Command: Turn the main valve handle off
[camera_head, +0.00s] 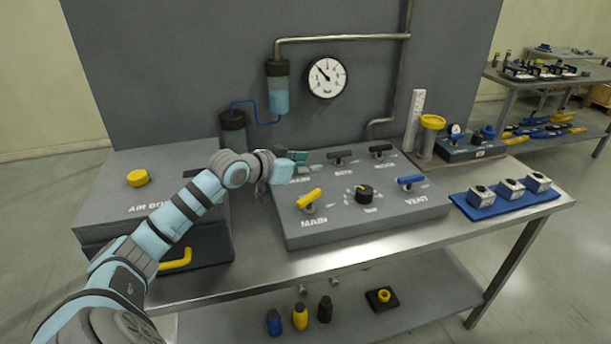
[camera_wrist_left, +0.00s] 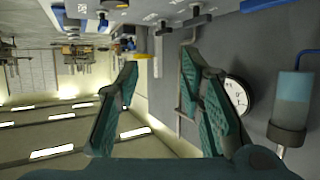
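The main valve handle (camera_head: 308,198) is a yellow lever on the front left of the grey valve panel (camera_head: 335,232), above the label MAIN. It lies slantwise, its right end farther back. My left gripper (camera_head: 303,163) is over the panel's back left corner, behind the main handle and apart from it. In the left wrist view its teal fingers (camera_wrist_left: 158,60) are spread with nothing between them. The gripper hides part of the panel's back left. My right gripper is not in view.
The panel also has a black knob (camera_head: 364,193), a blue vent lever (camera_head: 411,180) and black levers (camera_head: 341,155) along the back. The air box (camera_head: 120,208) stands left, under my left arm. A blue tray (camera_head: 505,202) lies right. A gauge (camera_head: 327,77) hangs behind.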

